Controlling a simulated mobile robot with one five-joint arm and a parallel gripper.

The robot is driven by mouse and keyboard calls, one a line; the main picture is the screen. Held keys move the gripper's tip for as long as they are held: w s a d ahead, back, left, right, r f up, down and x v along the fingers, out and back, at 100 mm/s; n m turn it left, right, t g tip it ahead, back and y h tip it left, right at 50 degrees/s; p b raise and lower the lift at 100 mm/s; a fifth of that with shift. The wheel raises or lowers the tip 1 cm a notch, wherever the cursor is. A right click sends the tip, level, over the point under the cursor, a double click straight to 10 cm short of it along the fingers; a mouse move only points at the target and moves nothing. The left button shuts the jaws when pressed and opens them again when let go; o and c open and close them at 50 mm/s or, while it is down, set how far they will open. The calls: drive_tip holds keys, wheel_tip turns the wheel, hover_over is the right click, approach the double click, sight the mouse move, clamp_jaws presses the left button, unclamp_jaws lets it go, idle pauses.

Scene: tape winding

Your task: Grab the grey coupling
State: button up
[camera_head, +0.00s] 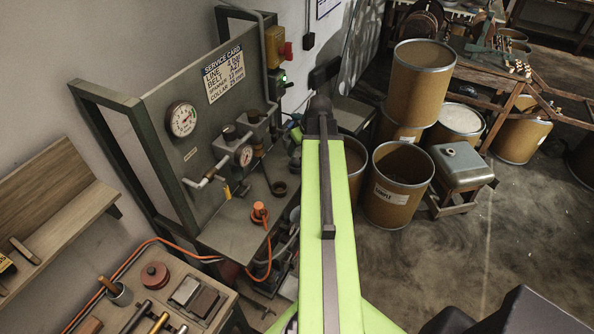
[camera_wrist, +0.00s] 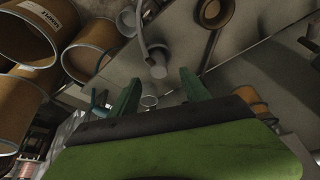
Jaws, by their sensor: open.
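A short grey cylinder, which looks like the grey coupling (camera_wrist: 158,66), hangs at the end of a grey hose or pipe (camera_wrist: 141,28) in the wrist view. My gripper (camera_wrist: 160,76) is open, with its two green fingers apart. The cylinder appears between and just past the fingertips, with no visible contact. How far it is from them I cannot tell. In the head view my green arm covers the area, and I cannot make out the coupling or my fingers there.
A panel with gauges (camera_head: 183,120) and pipes stands left of my arm. An orange fitting (camera_head: 260,212) with an orange hose sits on its ledge. Brown drums (camera_head: 398,186) and a grey metal box (camera_head: 461,163) stand to the right.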

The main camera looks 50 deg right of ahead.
sight(297, 155)
drive_tip(key=b+x, duration=0.1)
drive_tip(key=x, duration=0.1)
drive_tip(key=shift+w+f, duration=0.1)
drive_tip(key=shift+f, duration=0.25)
drive_tip(key=shift+r, duration=0.1)
drive_tip(key=b+x, duration=0.5)
drive_tip(key=shift+s+d+f, duration=0.15)
drive_tip(key=shift+s+f, duration=0.05)
drive_tip(key=shift+f, duration=0.1)
drive_tip(key=shift+r, duration=0.2)
drive_tip(key=shift+c, duration=0.4)
clamp_jaws()
